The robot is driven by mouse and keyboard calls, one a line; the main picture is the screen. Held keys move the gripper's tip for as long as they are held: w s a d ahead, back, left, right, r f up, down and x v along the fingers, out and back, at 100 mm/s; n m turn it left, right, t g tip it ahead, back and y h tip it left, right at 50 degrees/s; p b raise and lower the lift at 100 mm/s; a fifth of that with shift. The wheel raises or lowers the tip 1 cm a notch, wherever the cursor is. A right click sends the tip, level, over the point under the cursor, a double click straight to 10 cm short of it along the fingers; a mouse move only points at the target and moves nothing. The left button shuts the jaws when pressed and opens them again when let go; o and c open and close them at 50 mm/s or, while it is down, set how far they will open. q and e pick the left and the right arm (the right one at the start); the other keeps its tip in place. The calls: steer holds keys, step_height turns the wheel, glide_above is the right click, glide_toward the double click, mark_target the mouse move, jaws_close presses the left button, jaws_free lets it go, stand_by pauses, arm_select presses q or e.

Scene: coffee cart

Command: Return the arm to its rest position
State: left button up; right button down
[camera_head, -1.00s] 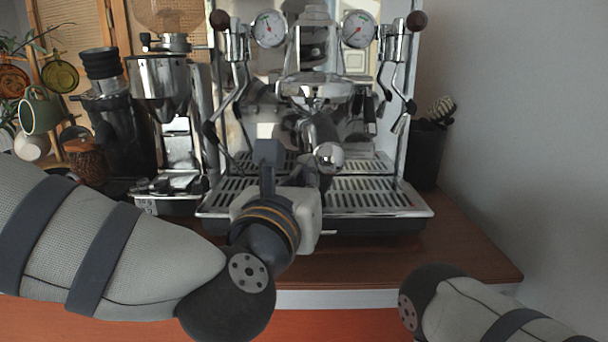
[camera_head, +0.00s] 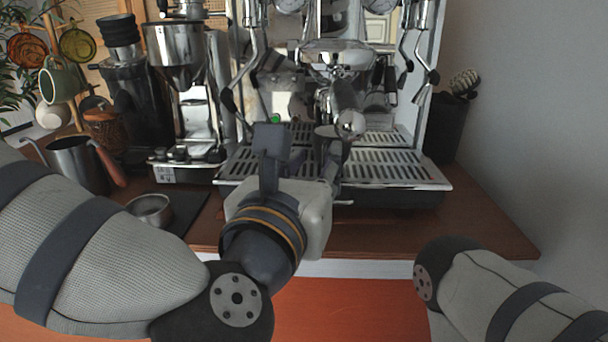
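My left arm (camera_head: 85,245) comes in from the left, and its gripper (camera_head: 298,165) points away from me in front of the espresso machine's drip tray (camera_head: 400,176). Its two dark fingers stand apart and I see nothing held between them. A dark cup (camera_head: 330,140) shows just behind the fingers, under the portafilter; its lower part is hidden. My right arm (camera_head: 500,290) shows only at the lower right, and its gripper is out of view.
The espresso machine (camera_head: 438,60) stands on the wooden counter (camera_head: 480,225). A grinder (camera_head: 175,50), a metal pitcher (camera_head: 75,160) and a small metal bowl (camera_head: 150,208) are at the left. A dark container (camera_head: 445,125) stands at the right. The front right counter is clear.

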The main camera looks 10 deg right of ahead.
arm_select(q)
steer(key=v, duration=0.7)
steer(key=s+a+f+m+g+y+p, duration=0.1)
steer(key=s+a+f+m+g, duration=0.15)
steer(key=f+m, duration=0.45)
steer(key=s+a+f+m+g+y, duration=0.1)
steer(key=s+a+f+m+g, duration=0.15)
steer(key=f, duration=0.85)
steer(key=s+a+f+m+g+y+p, duration=0.1)
steer(key=s+f+m+g, duration=0.15)
steer(key=f+m, duration=0.45)
steer(key=s+a+f+m+g+y, duration=0.2)
steer(key=s+a+f+m+g, duration=0.3)
steer(key=s+a+f, duration=0.6)
steer(key=s+a+f+m+g+y, duration=0.2)
steer(key=s+a+m, duration=0.2)
steer(key=s+a, duration=0.2)
steer(key=s+a+f+m+g+y+p, duration=0.1)
steer(key=s+a+f+m+g, duration=0.2)
steer(key=s+a, duration=0.3)
steer(key=shift+s+m+g+y, duration=0.4)
steer(key=shift+s+m, duration=0.45)
steer(key=shift+s, duration=0.2)
arm_select(e)
steer(key=shift+t, duration=0.8)
steer(key=w+r, duration=0.4)
arm_select(q)
steer(key=shift+w+f, duration=0.1)
